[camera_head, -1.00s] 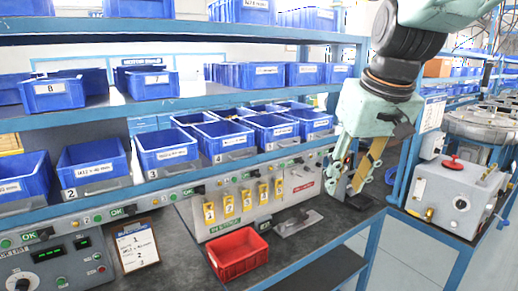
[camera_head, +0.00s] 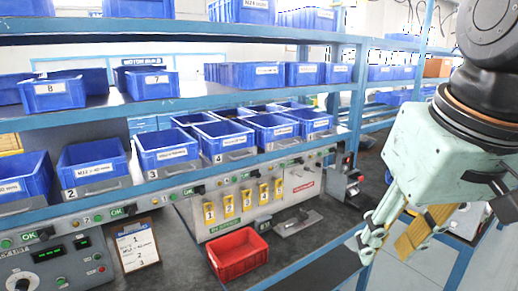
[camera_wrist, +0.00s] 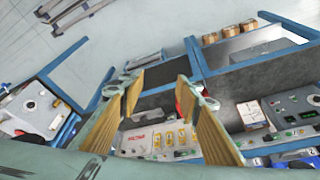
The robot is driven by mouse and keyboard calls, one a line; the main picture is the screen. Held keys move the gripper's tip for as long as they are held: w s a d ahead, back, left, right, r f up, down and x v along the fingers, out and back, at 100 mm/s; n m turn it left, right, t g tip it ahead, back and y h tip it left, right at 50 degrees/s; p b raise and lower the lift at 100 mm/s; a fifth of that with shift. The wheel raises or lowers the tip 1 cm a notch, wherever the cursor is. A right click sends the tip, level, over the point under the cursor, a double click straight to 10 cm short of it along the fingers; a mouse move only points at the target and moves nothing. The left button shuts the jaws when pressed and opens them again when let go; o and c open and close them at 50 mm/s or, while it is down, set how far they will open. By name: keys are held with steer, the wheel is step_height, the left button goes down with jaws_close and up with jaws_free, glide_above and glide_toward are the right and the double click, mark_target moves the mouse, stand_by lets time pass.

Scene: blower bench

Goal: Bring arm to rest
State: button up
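My gripper (camera_head: 385,248) is at the right side of the head view, in front of the bench's right end. Its pale green body is tilted and its fingers point down and to the left. In the wrist view my gripper (camera_wrist: 161,90) shows two fingers with yellow-brown pads, spread apart with nothing between them. It is open and empty, and touches nothing that I can see. The bench (camera_head: 325,212) lies beyond the fingertips.
A red bin (camera_head: 238,254) stands on the bench beside a grey metal plate (camera_head: 298,222). Blue bins (camera_head: 165,148) line the shelves.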

steer(key=s+f, duration=0.3)
steer(key=s, duration=0.6)
steer(key=shift+s+d+m, duration=0.2)
steer(key=shift+d+m, duration=0.1)
stand_by(0.9)
